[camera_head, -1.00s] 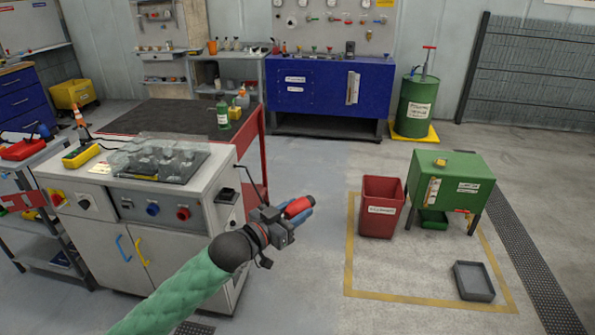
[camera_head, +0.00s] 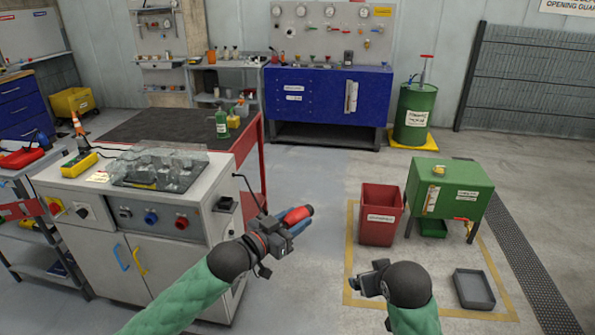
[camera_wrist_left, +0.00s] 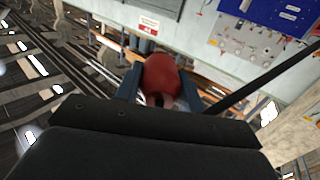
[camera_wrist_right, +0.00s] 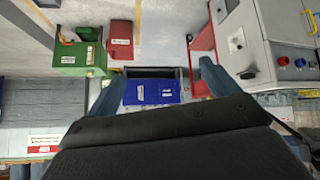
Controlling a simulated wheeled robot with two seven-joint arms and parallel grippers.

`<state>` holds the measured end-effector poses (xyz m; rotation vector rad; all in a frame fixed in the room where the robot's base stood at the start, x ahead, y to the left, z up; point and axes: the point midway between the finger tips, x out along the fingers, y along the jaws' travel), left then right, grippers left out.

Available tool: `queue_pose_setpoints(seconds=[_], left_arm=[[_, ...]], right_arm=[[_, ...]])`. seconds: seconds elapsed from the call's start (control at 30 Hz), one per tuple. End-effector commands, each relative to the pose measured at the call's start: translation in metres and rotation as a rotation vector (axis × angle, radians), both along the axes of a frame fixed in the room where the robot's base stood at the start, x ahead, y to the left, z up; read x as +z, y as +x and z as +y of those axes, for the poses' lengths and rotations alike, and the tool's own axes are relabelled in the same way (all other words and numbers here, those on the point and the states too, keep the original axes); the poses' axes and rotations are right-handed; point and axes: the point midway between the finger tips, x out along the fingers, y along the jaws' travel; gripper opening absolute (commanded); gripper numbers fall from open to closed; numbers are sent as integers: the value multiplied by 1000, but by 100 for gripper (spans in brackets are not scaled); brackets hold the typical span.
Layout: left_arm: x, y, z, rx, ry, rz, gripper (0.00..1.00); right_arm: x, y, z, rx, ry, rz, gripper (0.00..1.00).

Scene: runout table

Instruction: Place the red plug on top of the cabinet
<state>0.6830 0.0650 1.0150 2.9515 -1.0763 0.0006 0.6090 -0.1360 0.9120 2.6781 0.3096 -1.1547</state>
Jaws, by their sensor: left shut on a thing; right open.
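The red plug (camera_head: 296,214) is between the fingers of my left gripper (camera_head: 302,220), held in the air to the right of the light grey cabinet (camera_head: 190,262). In the left wrist view the plug (camera_wrist_left: 160,80) shows as a rounded red body between the two blue-grey fingers. The grey cabinet has two doors, a blue and a yellow handle, and knobs on its front; clear blocks on a dark plate (camera_head: 120,179) cover part of its top. My right gripper (camera_head: 368,282) is open and empty over the floor; its fingers stand apart in the right wrist view (camera_wrist_right: 160,85).
A blue cabinet (camera_head: 325,98) stands at the back wall. A red bin (camera_head: 379,222), a green box on legs (camera_head: 465,187) and a grey tray (camera_head: 473,290) are to the right. A red-sided bench (camera_head: 250,155) adjoins the grey cabinet. The middle floor is clear.

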Motion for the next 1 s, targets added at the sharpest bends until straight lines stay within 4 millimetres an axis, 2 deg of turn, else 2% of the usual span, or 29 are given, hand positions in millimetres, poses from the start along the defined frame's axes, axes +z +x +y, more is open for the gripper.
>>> queue_pose_setpoints(seconds=[0.03,0.4,0.7,1.0], left_arm=[[0,0,0,0,-1,-1,3],[0,0,0,0,-1,-1,3],[0,0,0,0,-1,-1,3],[0,0,0,0,-1,-1,3]], right_arm=[[14,9,3,9,-5,-28,87],[107,60,31,78,-48,-193,87],[181,88,60,153,-86,-311,87],[248,104,93,241,-135,-409,87]])
